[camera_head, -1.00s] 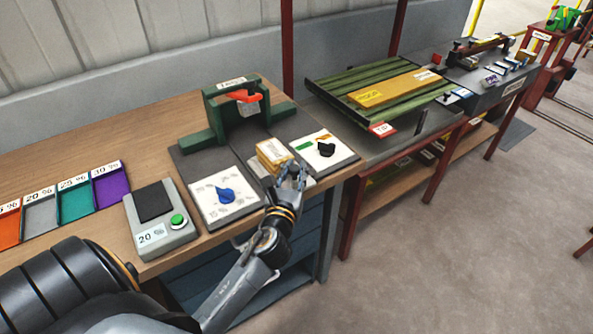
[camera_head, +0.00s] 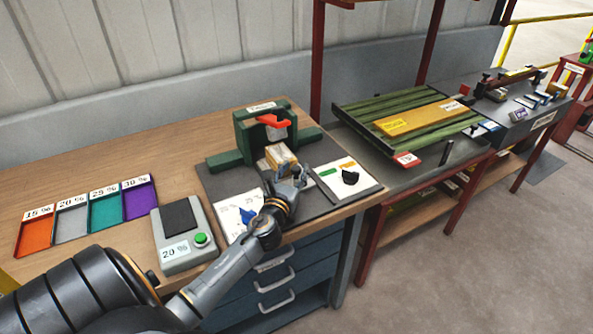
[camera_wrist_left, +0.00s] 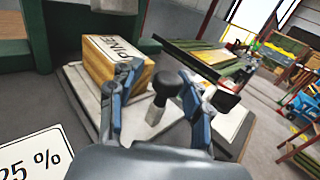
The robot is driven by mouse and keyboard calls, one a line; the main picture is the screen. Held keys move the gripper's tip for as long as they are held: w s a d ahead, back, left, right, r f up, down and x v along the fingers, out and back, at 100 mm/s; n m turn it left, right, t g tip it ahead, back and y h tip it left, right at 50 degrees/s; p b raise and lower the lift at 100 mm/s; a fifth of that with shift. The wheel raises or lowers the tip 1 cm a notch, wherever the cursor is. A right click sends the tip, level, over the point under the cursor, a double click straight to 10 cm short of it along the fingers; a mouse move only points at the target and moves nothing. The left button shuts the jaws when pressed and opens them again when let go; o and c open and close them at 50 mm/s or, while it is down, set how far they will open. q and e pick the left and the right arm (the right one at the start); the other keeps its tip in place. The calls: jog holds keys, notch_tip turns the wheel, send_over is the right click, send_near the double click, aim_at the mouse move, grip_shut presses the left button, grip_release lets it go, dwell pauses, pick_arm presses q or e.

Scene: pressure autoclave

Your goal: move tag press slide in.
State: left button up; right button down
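The tag press (camera_head: 244,142) is a green frame with a red lever (camera_head: 273,121) on the bench. A wooden block (camera_head: 280,157) sits at the press's front opening; the left wrist view shows it (camera_wrist_left: 116,62) marked PINE, on a pale slide plate (camera_wrist_left: 83,92). My left gripper (camera_head: 294,172) is low in front of the block. In the left wrist view its fingers (camera_wrist_left: 160,85) are spread, one on each side of a black-topped knob (camera_wrist_left: 166,90) with a grey stem. Whether either finger touches the knob is unclear. My right gripper is out of view.
A dial panel with a black pointer (camera_head: 350,177) lies right of the gripper. A blue-dial panel (camera_head: 229,226), partly hidden by my arm, and a grey scale with green button (camera_head: 201,239) lie left. Coloured trays (camera_head: 37,233) line the bench's left. Bare wood lies behind them.

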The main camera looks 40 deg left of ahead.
pick_arm(q)
jog(key=shift+d, duration=0.25)
jog(key=s+d+b, duration=0.1)
jog(key=d, duration=0.2)
jog(key=s+d, duration=0.2)
jog(key=d, duration=0.2)
jog(key=s+d+b, duration=0.1)
jog(key=d, duration=0.3)
jog(key=shift+s+f+b, duration=0.15)
jog(key=shift+s+b, duration=0.1)
jog(key=shift+b, duration=0.05)
jog(key=b+v, duration=0.3)
jog(key=v, duration=1.1)
notch_tip(320, 180, down, 17)
jog(key=w+d+n+g+h+p, duration=0.1)
jog(key=d+n+g+h+p, duration=0.1)
jog(key=n+g+h, duration=0.1)
jog(key=shift+w+n+h, duration=0.4)
jog(key=shift+n, duration=0.5)
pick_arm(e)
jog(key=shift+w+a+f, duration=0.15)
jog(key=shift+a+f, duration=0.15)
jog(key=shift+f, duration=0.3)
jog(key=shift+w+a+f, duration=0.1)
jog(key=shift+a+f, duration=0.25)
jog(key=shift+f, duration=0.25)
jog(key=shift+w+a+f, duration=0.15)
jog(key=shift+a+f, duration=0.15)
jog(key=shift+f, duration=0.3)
